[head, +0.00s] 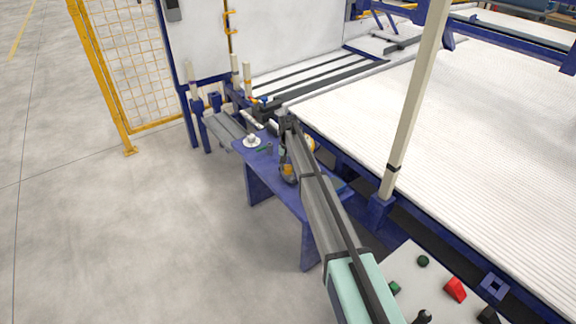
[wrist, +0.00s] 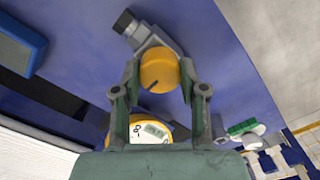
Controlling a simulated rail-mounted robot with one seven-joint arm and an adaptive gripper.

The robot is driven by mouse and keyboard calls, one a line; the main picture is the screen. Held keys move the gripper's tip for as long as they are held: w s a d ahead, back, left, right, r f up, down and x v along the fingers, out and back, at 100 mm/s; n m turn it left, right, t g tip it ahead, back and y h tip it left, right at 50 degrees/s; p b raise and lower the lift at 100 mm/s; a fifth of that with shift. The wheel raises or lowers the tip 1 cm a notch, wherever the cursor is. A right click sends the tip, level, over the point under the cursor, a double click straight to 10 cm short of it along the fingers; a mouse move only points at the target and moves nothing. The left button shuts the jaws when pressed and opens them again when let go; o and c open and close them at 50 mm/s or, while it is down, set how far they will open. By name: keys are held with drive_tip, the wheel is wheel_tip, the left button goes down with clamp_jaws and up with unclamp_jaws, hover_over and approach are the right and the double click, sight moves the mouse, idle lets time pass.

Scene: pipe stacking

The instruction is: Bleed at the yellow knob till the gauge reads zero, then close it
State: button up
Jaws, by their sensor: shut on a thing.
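The yellow knob (wrist: 159,66) sits at the end of a grey metal fitting in the wrist view, with a dark mark pointing down and left. My gripper (wrist: 158,80) has one finger on each side of the knob and is shut on it. In the head view my arm hides most of the knob and gauge area.
The blue bench (head: 258,175) stands beside the large white ribbed bed (head: 480,130). A blue-framed device (wrist: 22,45) lies at the upper left of the wrist view. A green part (wrist: 243,127) is at the right. Open grey floor (head: 130,230) lies left of the bench.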

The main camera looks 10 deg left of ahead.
sight(288, 167)
drive_tip(key=shift+s+f, duration=0.1)
idle(0.3)
drive_tip(key=o, duration=1.1)
drive_tip(key=shift+o, duration=0.2)
wheel_tip(288, 167, up, 12)
